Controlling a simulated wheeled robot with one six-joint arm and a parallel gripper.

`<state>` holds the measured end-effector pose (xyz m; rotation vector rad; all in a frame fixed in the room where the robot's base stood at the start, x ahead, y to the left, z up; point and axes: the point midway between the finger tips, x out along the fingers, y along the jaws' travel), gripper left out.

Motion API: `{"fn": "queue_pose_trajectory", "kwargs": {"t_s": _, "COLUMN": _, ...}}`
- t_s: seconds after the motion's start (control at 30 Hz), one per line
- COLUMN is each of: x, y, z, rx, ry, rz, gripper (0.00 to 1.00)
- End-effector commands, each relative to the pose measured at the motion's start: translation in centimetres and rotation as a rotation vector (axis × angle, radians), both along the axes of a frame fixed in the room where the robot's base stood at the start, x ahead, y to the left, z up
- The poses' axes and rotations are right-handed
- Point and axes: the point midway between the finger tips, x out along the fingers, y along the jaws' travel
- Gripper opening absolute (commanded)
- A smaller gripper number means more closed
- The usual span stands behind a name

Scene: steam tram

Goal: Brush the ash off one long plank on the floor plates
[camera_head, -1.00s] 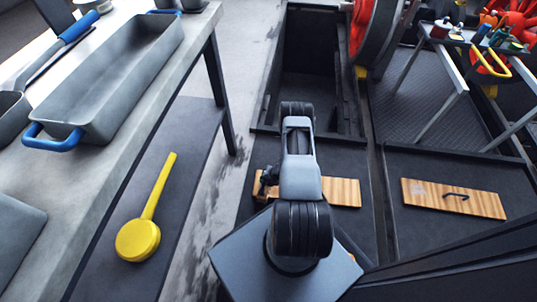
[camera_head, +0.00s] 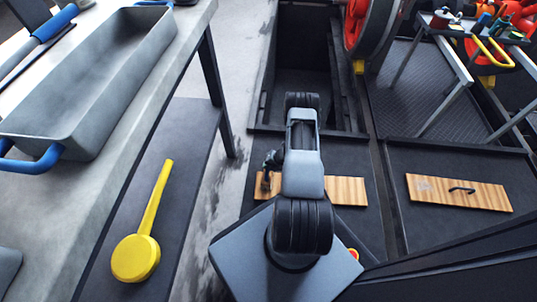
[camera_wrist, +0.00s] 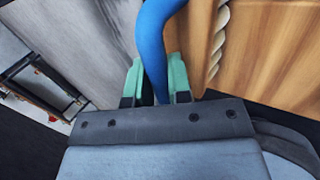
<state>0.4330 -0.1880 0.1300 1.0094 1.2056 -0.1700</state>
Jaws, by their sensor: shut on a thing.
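In the head view one long wooden plank (camera_head: 345,191) lies on the dark floor plates, its middle hidden behind my arm. My gripper (camera_head: 270,165) is over the left end of the first plank. In the wrist view my gripper (camera_wrist: 157,80) has teal fingertips shut on a blue handle (camera_wrist: 153,35). The handle's far end is out of view. Wood (camera_wrist: 270,50) shows close by, grey on the left and clean orange-brown on the right, with a twisted cord-like strip (camera_wrist: 219,40) between.
A bench with a grey blue-handled trough (camera_head: 100,90) stands at left. A yellow long-handled scoop-like thing (camera_head: 137,258) lies below it. An open pit (camera_head: 310,85), red wheel (camera_head: 358,22) and small tool table (camera_head: 470,38) are beyond. Bare floor plate surrounds the planks.

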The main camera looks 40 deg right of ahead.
Motion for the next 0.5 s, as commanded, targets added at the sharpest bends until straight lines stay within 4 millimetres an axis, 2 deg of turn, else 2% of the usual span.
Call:
{"fn": "queue_pose_trajectory", "kwargs": {"t_s": 0.03, "x": 0.2, "y": -0.2, "z": -0.1, "rx": -0.001, "ry": -0.001, "rz": 0.001, "gripper": 0.00}}
{"fn": "queue_pose_trajectory", "kwargs": {"t_s": 0.17, "x": 0.2, "y": 0.0, "z": 2.9, "rx": -0.001, "ry": -0.003, "rz": 0.004, "gripper": 0.00}}
{"fn": "queue_pose_trajectory", "kwargs": {"t_s": 0.5, "x": 0.3, "y": 0.4, "z": 5.6, "rx": 0.000, "ry": 0.000, "rz": 0.012, "gripper": 0.00}}
